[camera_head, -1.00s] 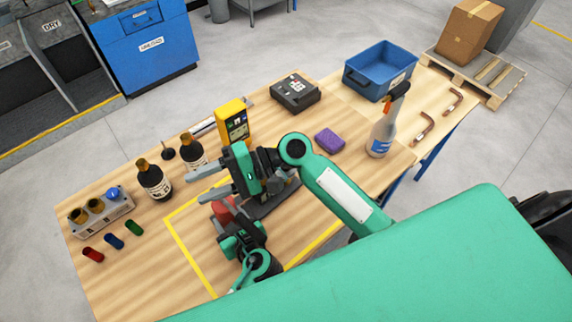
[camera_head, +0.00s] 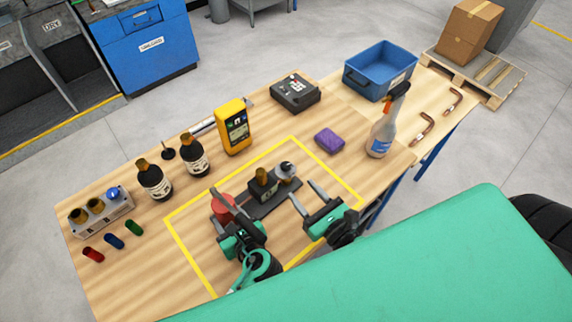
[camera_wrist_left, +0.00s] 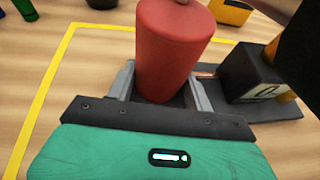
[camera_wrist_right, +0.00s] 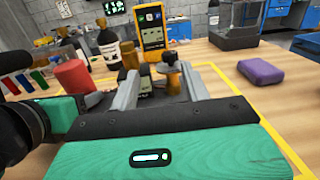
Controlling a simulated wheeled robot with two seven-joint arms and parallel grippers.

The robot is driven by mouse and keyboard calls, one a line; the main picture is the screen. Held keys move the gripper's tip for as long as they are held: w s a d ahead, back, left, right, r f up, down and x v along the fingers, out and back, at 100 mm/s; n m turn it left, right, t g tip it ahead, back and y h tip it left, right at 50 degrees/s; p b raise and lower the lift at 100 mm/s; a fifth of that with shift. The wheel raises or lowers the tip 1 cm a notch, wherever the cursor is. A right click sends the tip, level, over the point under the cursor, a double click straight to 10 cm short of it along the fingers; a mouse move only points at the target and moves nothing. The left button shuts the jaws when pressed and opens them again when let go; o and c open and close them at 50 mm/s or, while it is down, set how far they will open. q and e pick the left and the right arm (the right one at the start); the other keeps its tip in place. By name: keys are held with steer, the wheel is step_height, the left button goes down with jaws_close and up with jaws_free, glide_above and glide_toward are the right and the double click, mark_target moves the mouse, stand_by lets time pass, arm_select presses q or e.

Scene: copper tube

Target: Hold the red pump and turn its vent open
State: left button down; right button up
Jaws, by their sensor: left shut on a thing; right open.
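The red pump (camera_head: 222,208) is a red cylinder at the left end of a dark base (camera_head: 262,210) inside the yellow outline. My left gripper (camera_head: 228,214) is shut on the red pump, with one finger on each side in the left wrist view (camera_wrist_left: 162,78). I cannot tell which part is the vent. My right gripper (camera_head: 303,190) is open and empty, right of the base, its fingers pointing toward the fitting, apparently apart from it.
Behind stand a yellow meter (camera_head: 234,128) and two dark bottles (camera_head: 154,181). A purple sponge (camera_head: 329,141) and spray bottle (camera_head: 381,138) are to the right, a blue bin (camera_head: 352,81) farther back. The outlined area's right side is mostly clear.

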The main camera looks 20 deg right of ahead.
mark_target(289, 170)
steer(key=shift+s+d+f+m+h, duration=0.35)
steer(key=shift+d+f+m+h, duration=0.15)
steer(key=shift+d+f, duration=0.05)
steer(key=w, duration=0.3)
steer(key=w+a, duration=0.1)
steer(key=w, duration=0.3)
steer(key=w+a, duration=0.1)
steer(key=w, duration=0.3)
steer(key=shift+w+a, duration=0.1)
steer(key=shift+w, duration=0.1)
steer(key=c, duration=0.9)
